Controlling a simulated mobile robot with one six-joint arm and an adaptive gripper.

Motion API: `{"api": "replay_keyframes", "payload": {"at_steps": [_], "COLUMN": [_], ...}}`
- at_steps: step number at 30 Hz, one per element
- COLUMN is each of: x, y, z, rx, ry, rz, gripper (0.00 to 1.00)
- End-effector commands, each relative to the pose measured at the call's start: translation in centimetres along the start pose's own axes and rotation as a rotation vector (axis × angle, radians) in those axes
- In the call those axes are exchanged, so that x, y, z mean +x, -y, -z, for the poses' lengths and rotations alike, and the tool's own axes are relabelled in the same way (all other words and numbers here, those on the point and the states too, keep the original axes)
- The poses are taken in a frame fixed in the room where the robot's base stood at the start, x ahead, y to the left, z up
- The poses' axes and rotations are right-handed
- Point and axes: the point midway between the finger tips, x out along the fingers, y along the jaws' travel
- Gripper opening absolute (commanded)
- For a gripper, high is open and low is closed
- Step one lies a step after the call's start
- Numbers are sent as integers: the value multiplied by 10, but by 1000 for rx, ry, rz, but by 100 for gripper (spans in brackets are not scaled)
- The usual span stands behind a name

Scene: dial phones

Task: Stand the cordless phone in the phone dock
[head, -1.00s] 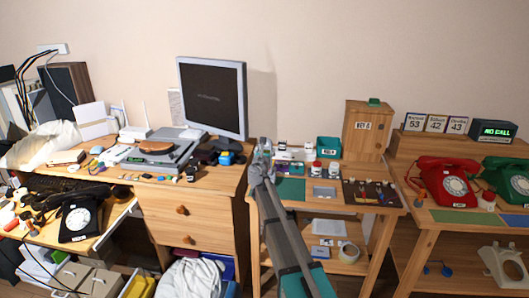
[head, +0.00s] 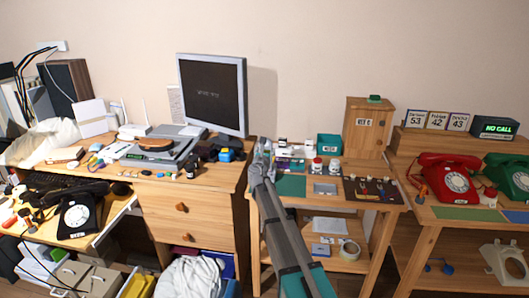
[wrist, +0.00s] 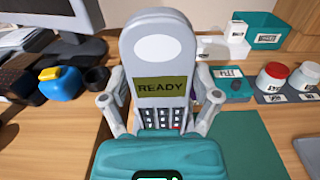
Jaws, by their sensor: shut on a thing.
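The cordless phone (wrist: 158,55) is pale grey with a white oval at its top, a green display reading READY and a dark keypad. My gripper (wrist: 160,112) is shut on it, one finger on each side, and the phone stands roughly upright in the wrist view. The phone's lower end is hidden behind the teal part of my wrist. In the head view my gripper (head: 263,150) is over the left back part of the small middle table (head: 335,205). I cannot make out the phone dock for certain; my arm covers part of that area.
A green mat (wrist: 238,143) lies in front. The desk with the monitor (head: 212,95) and a blue-and-yellow item (wrist: 62,83) is to the left. A wooden cabinet (head: 368,128) stands at the back right.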

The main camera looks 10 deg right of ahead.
Motion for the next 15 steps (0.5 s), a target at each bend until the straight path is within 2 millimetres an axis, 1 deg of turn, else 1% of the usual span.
{"api": "replay_keyframes", "payload": {"at_steps": [15], "x": [0], "y": [0], "z": [10], "rx": [0], "ry": [0], "rz": [0], "gripper": [22]}}
